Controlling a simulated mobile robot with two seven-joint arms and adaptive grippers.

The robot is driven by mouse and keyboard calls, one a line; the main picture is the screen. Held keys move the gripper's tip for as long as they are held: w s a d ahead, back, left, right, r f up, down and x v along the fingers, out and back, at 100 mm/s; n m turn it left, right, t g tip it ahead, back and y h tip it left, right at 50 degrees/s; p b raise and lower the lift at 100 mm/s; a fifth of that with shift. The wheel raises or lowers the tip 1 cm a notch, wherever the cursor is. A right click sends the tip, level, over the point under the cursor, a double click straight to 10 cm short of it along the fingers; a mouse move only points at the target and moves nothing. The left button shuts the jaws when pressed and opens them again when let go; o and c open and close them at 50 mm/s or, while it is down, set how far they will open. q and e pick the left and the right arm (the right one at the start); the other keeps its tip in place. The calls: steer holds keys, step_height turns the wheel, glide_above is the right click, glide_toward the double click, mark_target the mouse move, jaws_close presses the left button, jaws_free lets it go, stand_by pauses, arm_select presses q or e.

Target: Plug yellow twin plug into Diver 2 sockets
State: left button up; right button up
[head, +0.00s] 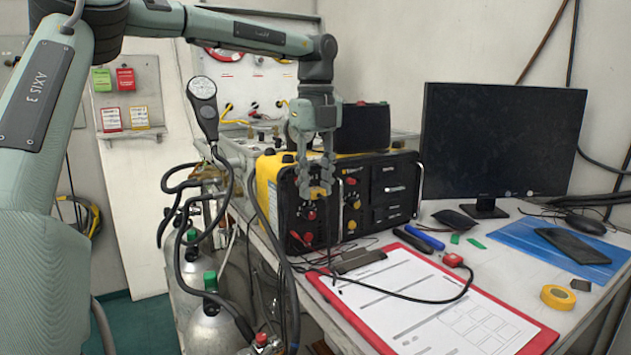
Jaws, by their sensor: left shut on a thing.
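My left gripper (315,186) is in front of the black and yellow air panel (385,170), fingers pointing down. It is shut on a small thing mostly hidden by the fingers. A thin dark cable (333,240) hangs below them, so it looks like the yellow twin plug, though its yellow body cannot be made out. Yellow round fittings (352,225) sit on the panel face right of the gripper; red ones (308,237) sit below it. The panel lettering is too small to read, so I cannot tell which sockets are Diver 2. My right gripper is not in view.
A red clipboard (545,340) with paper lies on the table. A red plug (453,260) with black cable rests on it. A monitor (500,140), blue mat (520,236) and yellow tape roll (557,297) are to the right. Gas cylinders (215,325) and a hose-hung gauge (203,95) are left.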

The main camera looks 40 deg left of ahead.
arm_select(q)
steer(key=o, duration=0.4)
jaws_close()
steer(key=shift+d, duration=0.2)
steer(key=shift+s+d+b, duration=0.25)
steer(key=shift+d+b, duration=0.1)
steer(key=shift+d, duration=0.4)
steer(key=shift+s+d+b, duration=0.2)
steer(key=shift+d+b, duration=0.1)
steer(key=shift+d, duration=0.4)
